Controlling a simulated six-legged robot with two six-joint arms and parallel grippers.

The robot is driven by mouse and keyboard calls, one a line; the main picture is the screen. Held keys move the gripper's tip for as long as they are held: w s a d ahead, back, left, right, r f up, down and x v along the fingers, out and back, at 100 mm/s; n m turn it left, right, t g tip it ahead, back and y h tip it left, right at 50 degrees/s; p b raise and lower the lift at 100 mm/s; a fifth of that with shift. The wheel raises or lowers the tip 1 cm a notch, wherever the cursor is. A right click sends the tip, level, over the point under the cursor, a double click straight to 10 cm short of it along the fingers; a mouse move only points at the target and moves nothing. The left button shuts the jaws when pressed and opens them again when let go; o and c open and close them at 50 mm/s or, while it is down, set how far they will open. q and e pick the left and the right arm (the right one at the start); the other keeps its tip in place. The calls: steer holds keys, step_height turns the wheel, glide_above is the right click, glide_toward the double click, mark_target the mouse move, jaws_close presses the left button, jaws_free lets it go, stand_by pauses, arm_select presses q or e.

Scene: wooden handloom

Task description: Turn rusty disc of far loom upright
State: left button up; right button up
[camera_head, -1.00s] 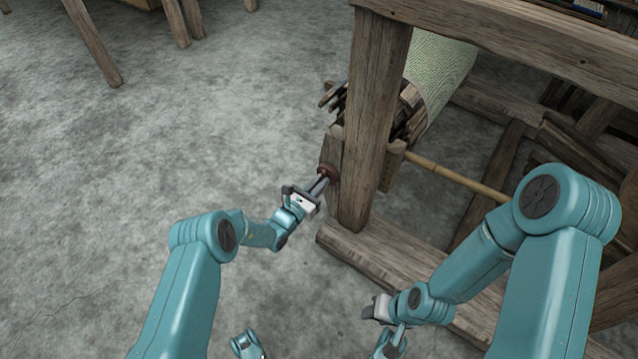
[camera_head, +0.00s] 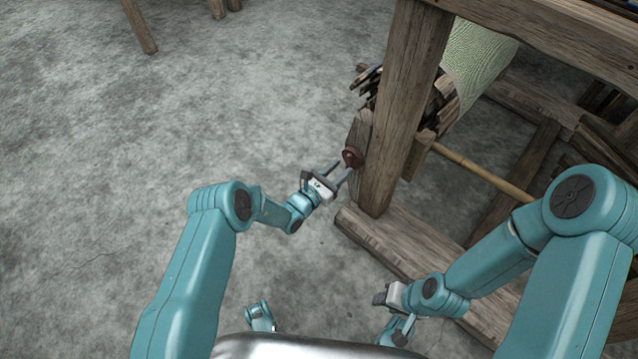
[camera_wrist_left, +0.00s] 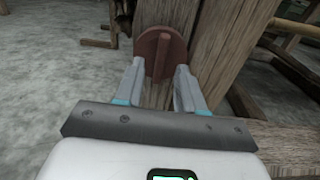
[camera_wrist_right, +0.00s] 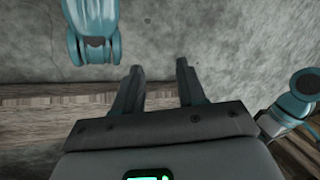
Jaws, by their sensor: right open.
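The rusty disc (camera_head: 352,158) is on the side of the loom's wooden post, low on its left. In the left wrist view the reddish-brown disc (camera_wrist_left: 150,47) shows a raised bar across its face, close to vertical in that picture. My left gripper (camera_head: 343,172) is open just in front of the disc. Its two fingers (camera_wrist_left: 158,75) stand apart with the bar beyond the gap between them; I cannot tell whether a fingertip touches the disc. My right gripper (camera_wrist_right: 158,70) is open and empty, low near the loom's bottom beam.
The loom's thick post (camera_head: 402,110) stands right beside the disc. A bottom beam (camera_head: 400,250) runs along the floor in front of my right arm. A roll of pale green cloth (camera_head: 478,60) is behind the post. The grey concrete floor (camera_head: 240,110) at left is clear.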

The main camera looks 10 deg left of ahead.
arm_select(q)
steer(key=p+v, duration=0.4)
steer(key=v, duration=1)
steer(key=shift+p, duration=0.35)
arm_select(e)
steer(key=shift+g, duration=0.3)
steer(key=r, duration=0.1)
steer(key=s+r, duration=0.1)
steer(key=r, duration=0.1)
steer(key=a+r, duration=0.1)
steer(key=r, duration=0.1)
steer(key=shift+s+r, duration=0.1)
steer(key=shift+s, duration=0.2)
arm_select(q)
steer(key=shift+s+a+r, duration=0.1)
